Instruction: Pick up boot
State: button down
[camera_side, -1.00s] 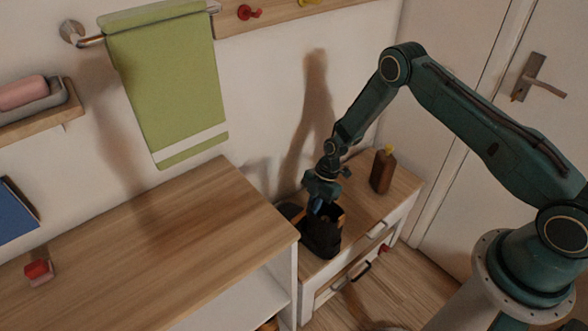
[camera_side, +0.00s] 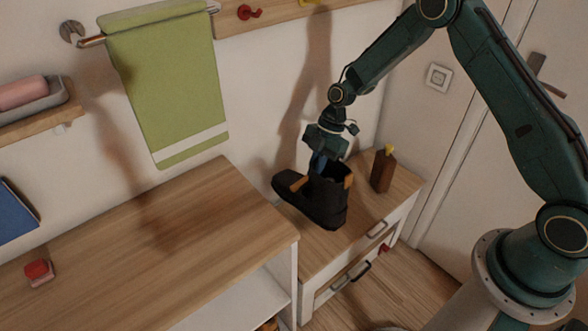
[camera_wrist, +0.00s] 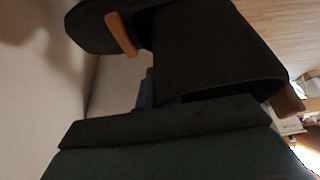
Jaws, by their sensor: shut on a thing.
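The boot (camera_side: 326,199) is dark, almost black, with orange-brown tabs. In the side view it hangs upright from my gripper (camera_side: 319,166), above the low drawer cabinet, its toe pointing left. My gripper is shut on the boot's upper edge. In the wrist view the boot (camera_wrist: 210,55) fills the upper middle, and one blue finger (camera_wrist: 146,92) shows at its edge. The other finger is hidden.
The low drawer cabinet (camera_side: 385,208) has a brown bottle (camera_side: 383,170) with a yellow top just right of the boot. A higher wooden bench (camera_side: 150,235) stands left, with a red-and-pink block (camera_side: 39,272). A green towel (camera_side: 168,90) hangs on the wall behind.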

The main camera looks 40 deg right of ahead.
jog(key=shift+r, duration=0.4)
dwell(0.4)
